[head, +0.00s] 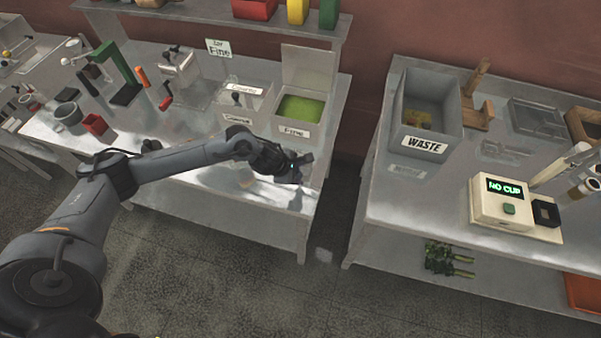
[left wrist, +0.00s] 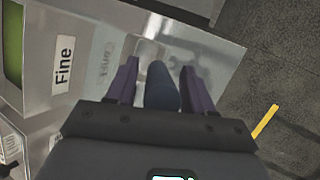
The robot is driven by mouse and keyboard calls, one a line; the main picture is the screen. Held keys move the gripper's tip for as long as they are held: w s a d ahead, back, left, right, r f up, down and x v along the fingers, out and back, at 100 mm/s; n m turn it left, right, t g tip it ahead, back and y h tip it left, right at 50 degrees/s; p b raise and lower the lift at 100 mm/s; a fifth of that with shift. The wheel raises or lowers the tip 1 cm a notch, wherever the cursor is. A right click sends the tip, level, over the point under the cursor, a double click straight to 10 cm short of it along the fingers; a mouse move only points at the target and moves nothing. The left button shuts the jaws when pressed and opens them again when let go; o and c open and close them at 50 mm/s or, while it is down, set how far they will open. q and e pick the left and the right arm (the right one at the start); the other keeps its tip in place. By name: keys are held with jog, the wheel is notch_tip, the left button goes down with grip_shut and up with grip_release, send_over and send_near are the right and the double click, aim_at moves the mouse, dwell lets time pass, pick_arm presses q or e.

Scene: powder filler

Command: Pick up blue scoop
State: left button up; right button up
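The blue scoop's dark blue handle (left wrist: 162,88) shows in the left wrist view between the two fingers of my left gripper (left wrist: 160,82). A pale, shiny part shows just beyond the handle, over the metal table top. The fingers are spread on either side of the handle, with a gap visible on the left side. In the head view my left gripper (head: 297,168) is low over the front right part of the left table, in front of the Fine bin (head: 297,131). It hides the scoop there. My right gripper is in neither view.
The left table (head: 215,185) ends just right of the gripper, with floor beyond. A Coarse bin (head: 238,121) stands left of the Fine bin. The right table (head: 420,215) holds a waste bin (head: 425,145) and a machine reading NO CUP (head: 506,210).

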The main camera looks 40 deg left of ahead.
pick_arm(q)
grip_shut()
jog(key=shift+r, duration=0.15)
